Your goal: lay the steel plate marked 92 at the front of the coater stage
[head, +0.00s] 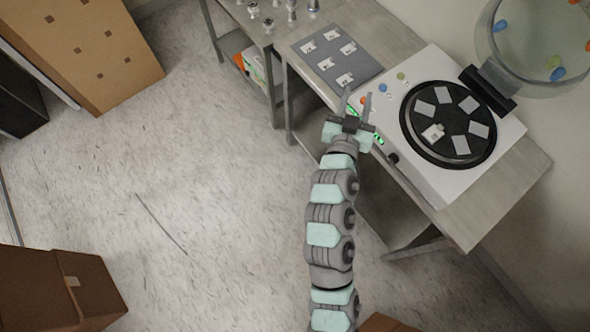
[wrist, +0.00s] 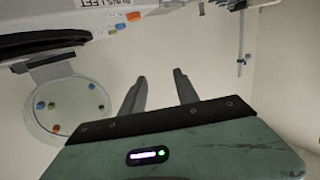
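The coater is a white box (head: 430,185) on the bench, with a round black stage (head: 449,118). Several pale grey squares lie in a ring on the stage. The one nearest the front left, a plate (head: 433,132), bears a small white label. A grey tray (head: 365,67) left of the coater holds several small labelled plates (head: 345,79). No number is legible, so I cannot tell which plate is marked 92. My gripper (head: 357,92) is open and empty near the tray's front corner and the coater's left edge. Its two fingers (wrist: 159,76) are apart in the wrist view.
The coater's round clear lid (head: 540,45) stands raised at the back, with coloured knobs; it also shows in the wrist view (wrist: 70,110). Metal fittings (head: 268,24) stand on the bench beyond the tray. Cardboard boxes (head: 85,45) stand left; the floor between is clear.

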